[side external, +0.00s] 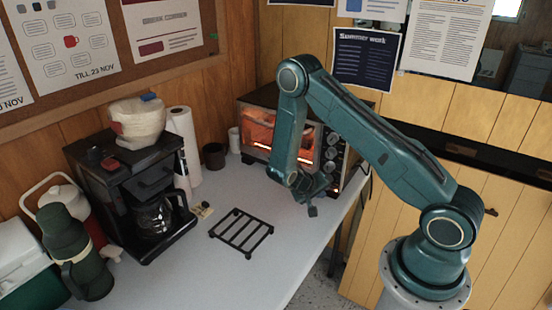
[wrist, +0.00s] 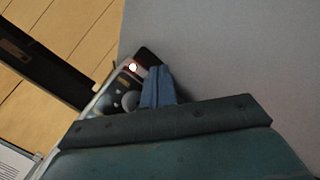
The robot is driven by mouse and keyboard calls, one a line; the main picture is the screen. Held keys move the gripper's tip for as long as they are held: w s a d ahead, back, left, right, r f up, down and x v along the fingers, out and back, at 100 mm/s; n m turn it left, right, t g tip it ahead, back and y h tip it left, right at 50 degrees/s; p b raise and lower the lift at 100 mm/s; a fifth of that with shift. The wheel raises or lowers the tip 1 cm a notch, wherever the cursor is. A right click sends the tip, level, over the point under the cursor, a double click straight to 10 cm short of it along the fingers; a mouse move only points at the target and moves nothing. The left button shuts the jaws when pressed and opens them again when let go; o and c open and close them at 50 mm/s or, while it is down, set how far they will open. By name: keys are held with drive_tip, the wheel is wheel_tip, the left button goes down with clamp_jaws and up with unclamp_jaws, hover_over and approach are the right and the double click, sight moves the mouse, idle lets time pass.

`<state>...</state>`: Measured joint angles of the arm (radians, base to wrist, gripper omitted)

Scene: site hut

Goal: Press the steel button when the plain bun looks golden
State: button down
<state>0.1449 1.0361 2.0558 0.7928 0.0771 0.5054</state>
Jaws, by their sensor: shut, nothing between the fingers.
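The oven (side external: 262,96) stands at the back of the counter, its window (side external: 258,131) glowing orange. I cannot make out the plain bun or its colour behind the glass; my arm covers part of the oven front. My gripper (side external: 312,209) is shut and empty, low over the counter in front of the oven's right part. In the wrist view the shut fingers (wrist: 158,72) are beside the oven's control panel (wrist: 122,88). A bright round spot with a reddish rim (wrist: 133,67) shows on the panel; I cannot tell whether it is the steel button or a lamp.
A black wire rack (side external: 241,232) lies on the pale counter (side external: 215,280). A coffee maker (side external: 125,185), paper towel roll (side external: 184,145), dark cup (side external: 214,156) and green flask (side external: 78,255) stand to the left. The counter's right edge is close to my gripper.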

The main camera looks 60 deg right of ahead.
drive_tip(key=shift+d, duration=0.9)
idle(1.6)
drive_tip(key=shift+a, duration=0.85)
drive_tip(key=shift+a, duration=0.1)
drive_tip(key=shift+a, duration=2.45)
drive_tip(key=shift+r, duration=0.1)
